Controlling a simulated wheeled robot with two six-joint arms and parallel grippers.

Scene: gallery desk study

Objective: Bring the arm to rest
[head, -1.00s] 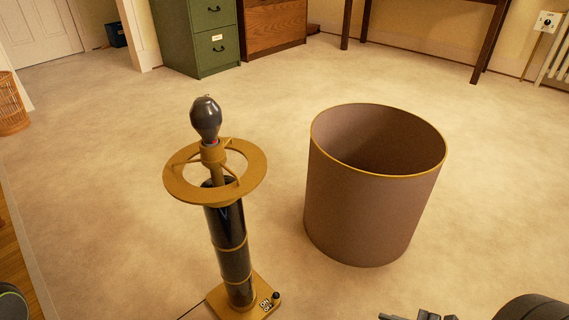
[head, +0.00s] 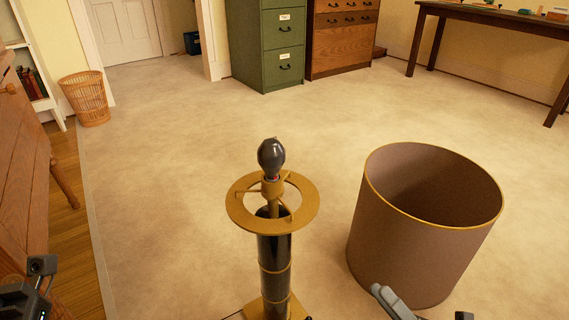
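My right gripper (head: 425,308) shows at the bottom edge, in front of the brown lampshade. Two dark finger parts stand apart with a gap and nothing visible between them; the rest of it is cut off. Part of my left gripper (head: 40,285) shows at the bottom left corner, too cut off to tell open from shut. The lamp (head: 274,250) stands upright in the middle, with a dark bulb (head: 271,155) on top and a brass ring (head: 240,212) around its neck. The brown shade (head: 410,240) stands apart, right of the lamp.
A wooden piece of furniture (head: 22,170) stands at the left, near a wicker basket (head: 84,98). A green filing cabinet (head: 265,50), a wooden cabinet (head: 338,45) and a dark table (head: 490,25) stand at the back. The pale carpet (head: 180,150) between is clear.

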